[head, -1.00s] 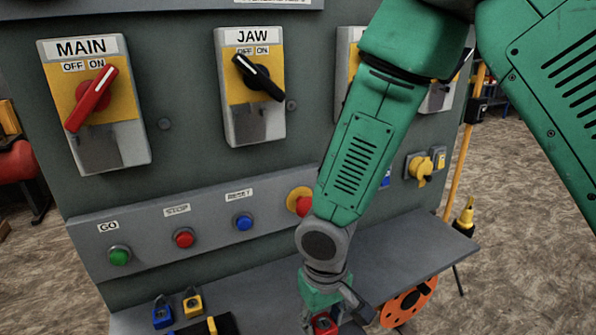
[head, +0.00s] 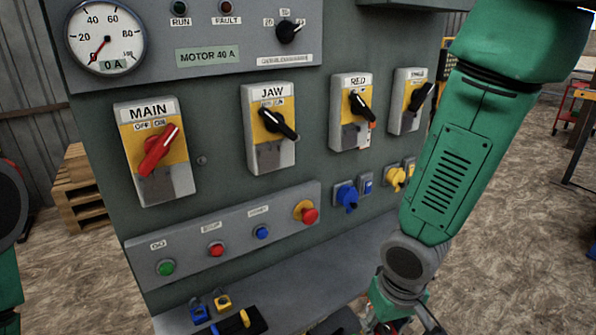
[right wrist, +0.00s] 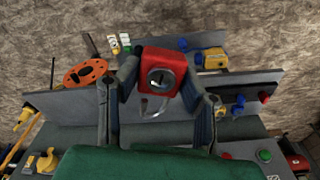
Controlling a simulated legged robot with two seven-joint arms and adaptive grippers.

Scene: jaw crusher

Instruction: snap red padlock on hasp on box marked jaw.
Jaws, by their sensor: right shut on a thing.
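The grey and yellow box marked JAW (head: 270,130) is on the panel, between the MAIN and RED boxes. Its black handle slants down to the right. A dark grey plate shows on its lower half; I cannot make out the hasp clearly. My right gripper (head: 395,318) is low, at the bottom edge of the head view, below and right of the JAW box and apart from it. In the right wrist view it is shut on the red padlock (right wrist: 159,73), whose metal shackle hangs below the body in the picture. My left gripper is out of view.
A grey shelf (head: 345,265) runs below the panel, with blue (head: 199,313) and yellow (head: 223,302) padlocks at its left. The button strip (head: 235,238) and a blue socket (head: 346,197) stick out from the panel. The space before the JAW box is clear.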

